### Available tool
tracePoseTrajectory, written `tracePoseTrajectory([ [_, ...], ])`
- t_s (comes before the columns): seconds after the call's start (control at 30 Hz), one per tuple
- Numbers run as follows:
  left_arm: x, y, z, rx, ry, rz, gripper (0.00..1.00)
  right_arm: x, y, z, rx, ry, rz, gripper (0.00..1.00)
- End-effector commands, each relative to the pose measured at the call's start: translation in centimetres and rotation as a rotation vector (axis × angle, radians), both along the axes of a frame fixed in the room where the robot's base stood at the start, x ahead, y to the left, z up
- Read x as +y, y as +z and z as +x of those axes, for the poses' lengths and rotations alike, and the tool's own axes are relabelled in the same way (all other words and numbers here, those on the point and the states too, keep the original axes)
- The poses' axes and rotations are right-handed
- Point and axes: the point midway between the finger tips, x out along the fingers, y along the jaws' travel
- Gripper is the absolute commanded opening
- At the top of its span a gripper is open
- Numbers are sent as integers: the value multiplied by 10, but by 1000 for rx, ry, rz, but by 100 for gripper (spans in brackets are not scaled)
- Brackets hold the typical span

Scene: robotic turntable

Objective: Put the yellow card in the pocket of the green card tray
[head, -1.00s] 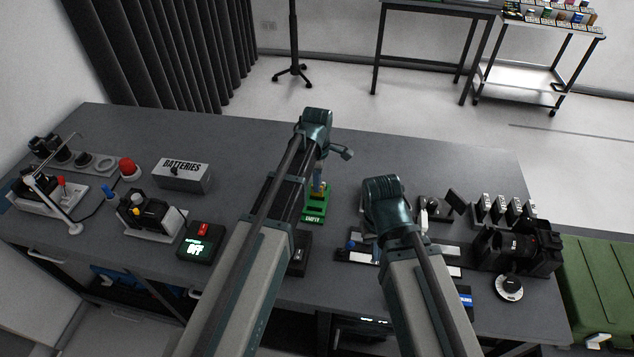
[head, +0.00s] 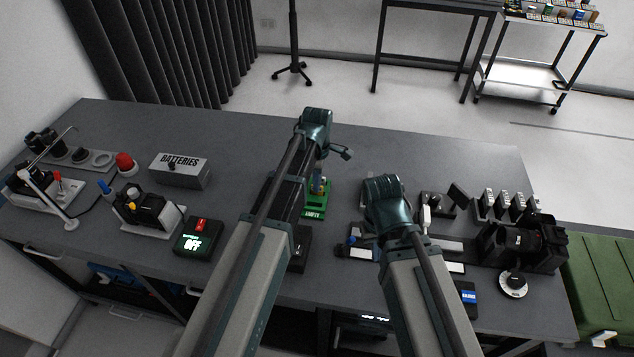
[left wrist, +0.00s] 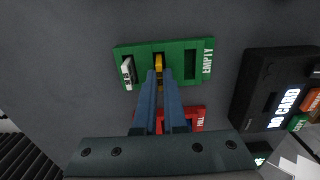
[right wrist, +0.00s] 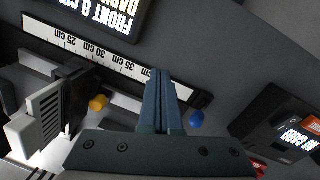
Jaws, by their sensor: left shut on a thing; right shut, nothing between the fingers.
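The green card tray (left wrist: 185,48) lies under my left gripper (left wrist: 159,73) in the left wrist view. It has an "EMPTY" label at its right end, a dark open pocket beside it, and a black-and-white card (left wrist: 128,72) at its left end. My left gripper points down and is shut on the yellow card (left wrist: 158,61), of which a small part shows at the fingertips over the tray's middle. Whether it sits in a slot there cannot be told. The green tray also shows in the head view (head: 314,211), partly behind my left arm. My right gripper (right wrist: 160,76) is shut and empty.
A red tray (left wrist: 197,118) lies beside the green one. A black box with a lit "NO CARD" screen (left wrist: 277,93) stands to the right. A ruler strip (right wrist: 100,58), a blue knob (right wrist: 196,118) and a yellow piece (right wrist: 98,103) are near my right gripper. Bare table lies behind the tray.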

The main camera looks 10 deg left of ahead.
Motion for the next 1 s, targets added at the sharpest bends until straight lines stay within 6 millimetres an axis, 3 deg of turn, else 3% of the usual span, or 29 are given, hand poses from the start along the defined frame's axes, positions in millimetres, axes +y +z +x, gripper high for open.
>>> tracePoseTrajectory([
  [0.27,0,-8,0,0,0,0,0,0,-8,0,0,0,0,0],
  [0.3,0,-7,0,0,0,0,12,0,-7,0,0,0,0,0],
  [0.5,0,-6,0,0,0,0,43,0,-7,0,0,0,0,0],
  [1.0,0,3,0,0,0,0,43,0,3,0,0,0,0,0],
])
